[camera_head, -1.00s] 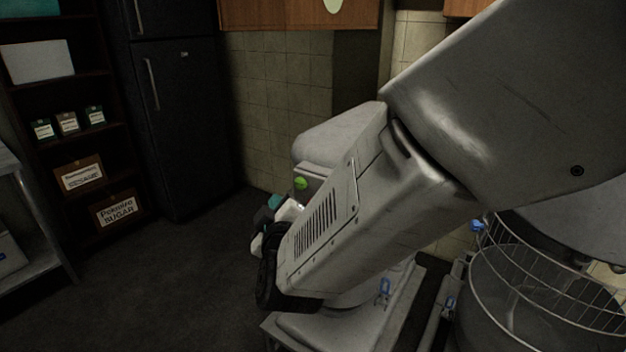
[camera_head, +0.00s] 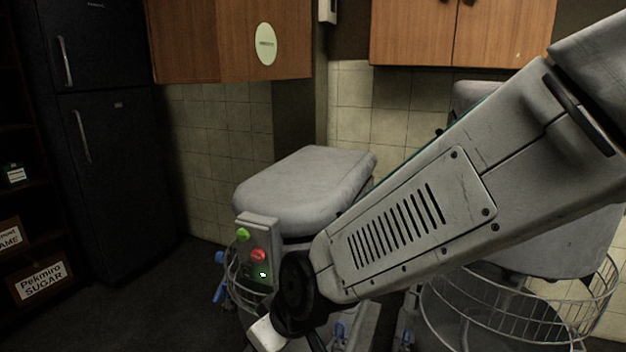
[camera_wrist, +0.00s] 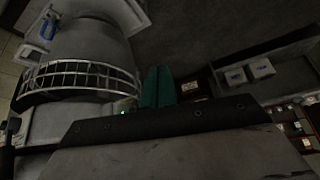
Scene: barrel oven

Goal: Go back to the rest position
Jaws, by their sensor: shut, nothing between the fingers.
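My gripper (camera_wrist: 158,84) shows in the wrist view as two teal fingers side by side, shut with nothing between them. They point out over the dark floor, beside a mixer with a wire guard. In the head view my arm crosses from the upper right to the bottom middle, and the gripper's fingers are out of sight there.
A grey mixer (camera_head: 300,190) with a green and red button box (camera_head: 258,250) stands behind my arm. A second mixer's wire guard (camera_head: 520,310) is at right. A black fridge (camera_head: 110,150) and wooden cupboards (camera_head: 465,30) line the wall. Dark floor at lower left is clear.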

